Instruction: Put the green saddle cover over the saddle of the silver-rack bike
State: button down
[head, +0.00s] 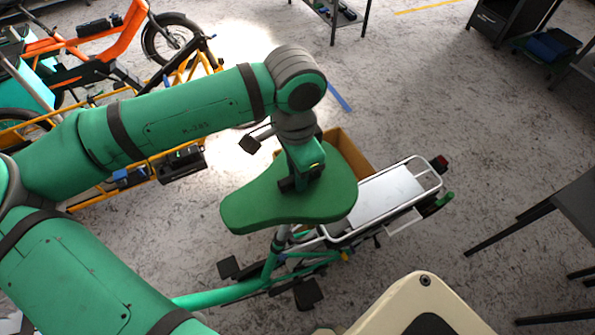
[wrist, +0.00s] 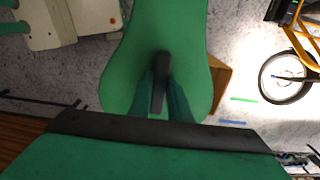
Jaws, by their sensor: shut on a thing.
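The green saddle cover (head: 262,203) spreads out below my gripper (head: 302,182), which is shut on its upper middle. In the wrist view the cover (wrist: 135,45) reaches away from my fingers (wrist: 160,88), which pinch a dark raised strip on it. The silver-rack bike (head: 215,297) has a green frame and stands beneath. Its silver rack (head: 388,195) is to the right of the cover. The seat post (head: 281,238) shows just under the cover. The bike's saddle is hidden by the cover, so I cannot tell whether the two touch.
A brown box (head: 345,148) stands behind the cover. An orange bike (head: 95,45) and a yellow-framed bike (head: 95,195) are at the left. A dark table (head: 580,205) is at the right. A cream-coloured body (head: 425,300) is at the bottom.

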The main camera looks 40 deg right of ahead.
jog(key=shift+f, duration=1.5)
jog(key=c, duration=1.6)
grip_release()
jog(key=shift+o, duration=0.2)
jog(key=shift+d+r, duration=0.1)
jog(key=shift+r, duration=0.3)
notch_tip(320, 180, up, 10)
jog(key=shift+w+f, duration=0.1)
jog(key=shift+w, duration=0.05)
jog(key=shift+w+a, duration=0.1)
jog(key=shift+a, duration=0.1)
jog(key=shift+a, duration=0.15)
